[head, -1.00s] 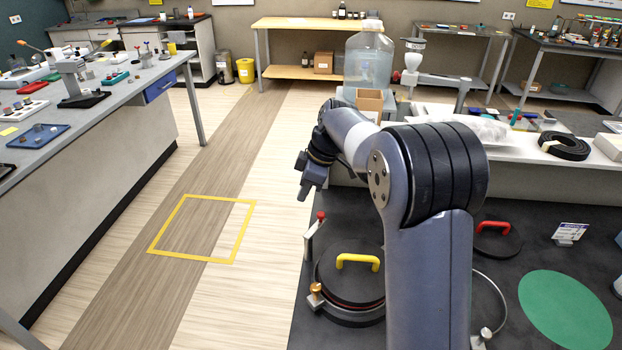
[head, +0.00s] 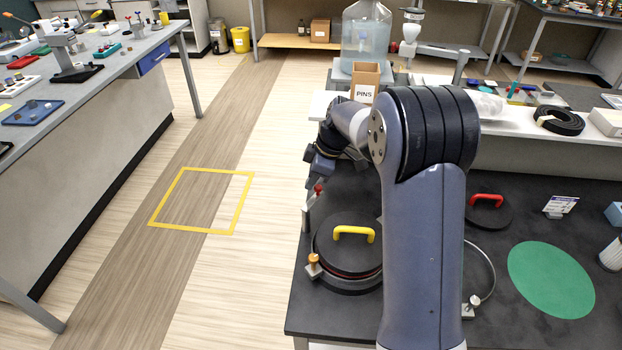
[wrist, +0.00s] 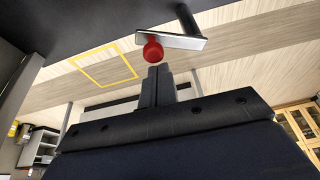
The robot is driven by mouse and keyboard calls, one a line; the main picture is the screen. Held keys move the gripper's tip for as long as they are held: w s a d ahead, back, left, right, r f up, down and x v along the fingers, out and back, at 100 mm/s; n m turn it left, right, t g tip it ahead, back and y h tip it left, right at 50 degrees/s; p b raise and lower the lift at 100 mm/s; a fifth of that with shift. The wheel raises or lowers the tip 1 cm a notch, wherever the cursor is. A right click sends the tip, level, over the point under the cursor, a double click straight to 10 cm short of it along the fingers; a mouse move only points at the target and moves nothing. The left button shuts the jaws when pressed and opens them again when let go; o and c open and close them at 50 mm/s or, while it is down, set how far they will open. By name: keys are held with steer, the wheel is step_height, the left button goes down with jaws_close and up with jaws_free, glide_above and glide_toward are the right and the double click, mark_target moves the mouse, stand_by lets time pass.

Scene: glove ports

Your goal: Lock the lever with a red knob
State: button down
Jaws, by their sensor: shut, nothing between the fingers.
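The lever with the red knob (head: 318,189) stands at the left edge of the dark table, at the back left of a round port with a yellow-handled cover (head: 352,258). In the wrist view the red knob (wrist: 153,51) sits on a flat metal lever arm (wrist: 180,42), just beyond my fingertips. My gripper (head: 312,180) is above and close to the knob in the head view; in the wrist view its fingers (wrist: 154,72) are shut with nothing between them. I cannot tell whether the fingertips touch the knob.
An orange-knobbed clamp (head: 313,262) sits at the port's front left. A red-handled cover (head: 487,211) and a green disc (head: 551,279) lie to the right. A box marked PINS (head: 365,82) stands behind my arm. The floor left of the table is clear.

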mark_target(318, 196)
steer(key=shift+s+d+m+t+b, duration=0.2)
steer(key=shift+d+m+t+b, duration=0.15)
steer(key=shift+m+b, duration=0.55)
steer(key=shift+s+d+f+m+t+h+b, duration=0.15)
steer(key=shift+s+d+m+t+b, duration=0.1)
steer(key=shift+m+b, duration=0.3)
steer(key=shift+s+d+m+t+h+b, duration=0.1)
steer(key=shift+d+m+h+b, duration=0.1)
steer(key=shift+m+b, duration=0.35)
steer(key=m, duration=0.2)
steer(key=s+d+m+t+b, duration=0.1)
steer(key=m, duration=0.1)
steer(key=shift+s+h, duration=0.15)
steer(key=shift+h, duration=0.2)
steer(key=shift+s+m+t+h+b, duration=0.15)
steer(key=shift+s+m+h+b, duration=0.45)
steer(key=shift+m, duration=0.85)
steer(key=shift+s+m+t+h+b, duration=0.1)
steer(key=shift+s+m+h, duration=0.25)
steer(key=shift+s+m, duration=0.85)
steer(key=shift+s+m+t+h+b, duration=0.15)
steer(key=shift+s+m+h+b, duration=0.3)
steer(key=shift+m, duration=1.2)
steer(key=shift+s, duration=0.2)
